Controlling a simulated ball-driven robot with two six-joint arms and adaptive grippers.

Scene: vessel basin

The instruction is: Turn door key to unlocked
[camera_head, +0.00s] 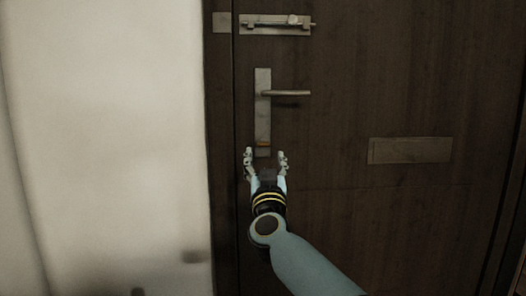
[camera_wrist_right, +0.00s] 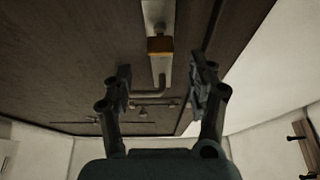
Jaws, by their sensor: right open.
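A brass-orange key (camera_head: 262,144) sits low on the tall metal lock plate (camera_head: 263,110) of the dark brown door. Its bow looks wider than tall. A lever handle (camera_head: 290,93) points right from the plate above it. My right gripper (camera_head: 266,157) is open and empty just below the key, with one finger to each side of the plate's lower end. In the right wrist view the key (camera_wrist_right: 160,45) shows ahead of the spread fingers (camera_wrist_right: 160,78), between their lines and apart from both. My left gripper is not in view.
A sliding bolt (camera_head: 277,24) is fixed near the top of the door. A mail slot plate (camera_head: 410,150) is to the right. A pale wall (camera_head: 110,120) stands left of the door frame. The wrist view shows a rack with pegs (camera_wrist_right: 305,145) at right.

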